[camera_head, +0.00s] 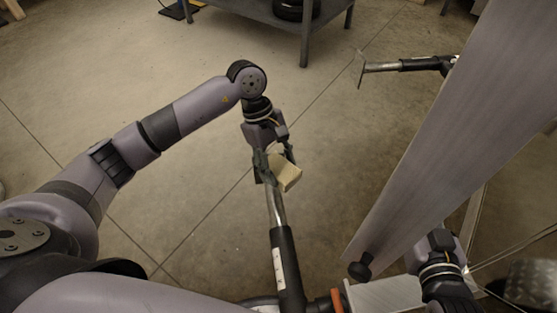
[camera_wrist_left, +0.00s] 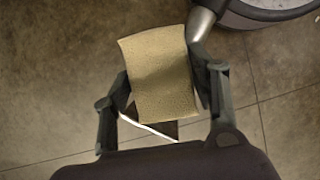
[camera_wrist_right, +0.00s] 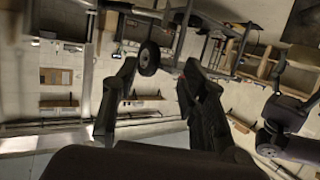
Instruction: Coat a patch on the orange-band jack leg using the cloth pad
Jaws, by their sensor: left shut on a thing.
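My left gripper (camera_head: 274,158) is shut on the beige cloth pad (camera_head: 287,173), which also fills the middle of the left wrist view (camera_wrist_left: 160,75). The pad is right beside the bare metal lower part of a jack leg (camera_head: 276,205); I cannot tell whether they touch. This leg has a black sleeve (camera_head: 288,262) with a white label. An orange piece (camera_head: 337,300) shows beside the sleeve's near end. The metal of the leg also shows in the left wrist view (camera_wrist_left: 201,22). My right gripper's fingers (camera_wrist_right: 160,80) are apart and empty in the right wrist view.
A long aluminium panel (camera_head: 440,130) slants across the right of the head view, with a black knob (camera_head: 360,270) near its lower end. Another jack leg (camera_head: 405,66) with a flat foot sticks out beyond it. A grey workbench (camera_head: 275,14) stands at the back. The floor on the left is clear.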

